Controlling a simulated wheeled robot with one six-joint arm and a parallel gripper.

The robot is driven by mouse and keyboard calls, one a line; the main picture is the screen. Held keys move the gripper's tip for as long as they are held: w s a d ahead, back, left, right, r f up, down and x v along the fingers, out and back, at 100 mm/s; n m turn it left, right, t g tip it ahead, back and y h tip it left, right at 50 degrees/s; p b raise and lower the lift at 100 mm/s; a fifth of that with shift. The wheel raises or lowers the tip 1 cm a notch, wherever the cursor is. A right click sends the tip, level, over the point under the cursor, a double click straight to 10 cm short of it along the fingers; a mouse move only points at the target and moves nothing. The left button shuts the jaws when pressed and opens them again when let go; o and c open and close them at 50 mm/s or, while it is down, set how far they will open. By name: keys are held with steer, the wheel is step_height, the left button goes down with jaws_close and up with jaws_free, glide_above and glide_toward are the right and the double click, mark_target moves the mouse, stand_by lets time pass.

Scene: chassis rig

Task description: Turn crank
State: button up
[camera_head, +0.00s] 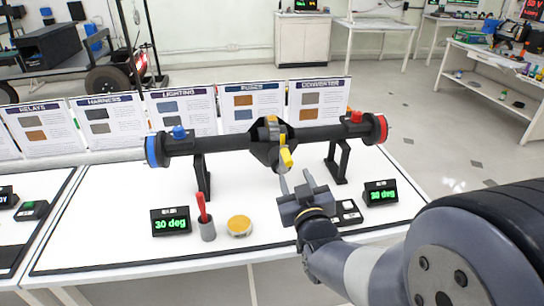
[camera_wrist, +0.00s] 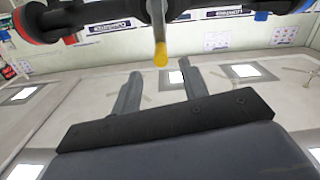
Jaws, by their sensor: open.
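The crank's yellow handle (camera_head: 286,157) sticks out from the dark centre housing (camera_head: 264,150) of a black axle rig on the white table. It also shows in the wrist view (camera_wrist: 160,53) as a yellow-tipped rod hanging from the dark bar. My gripper (camera_head: 296,179) is open and empty, just in front of and below the handle in the head view. In the wrist view my gripper's two fingers (camera_wrist: 163,79) stand apart. The yellow tip appears beyond them, between them sideways. I see no contact.
The axle has a blue end disc (camera_head: 152,150) and a red end disc (camera_head: 379,128), on black stands. Two "30 deg" displays (camera_head: 171,222) (camera_head: 381,192), a cup with a red tool (camera_head: 206,222) and a yellow round dish (camera_head: 239,225) stand in front. Info cards (camera_head: 184,116) line the back.

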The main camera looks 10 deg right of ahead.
mark_target(285, 154)
steer(key=w+p, duration=0.1)
steer(key=w, duration=0.9)
steer(key=shift+w, duration=0.4)
steer(key=shift+c, duration=0.2)
jaws_close()
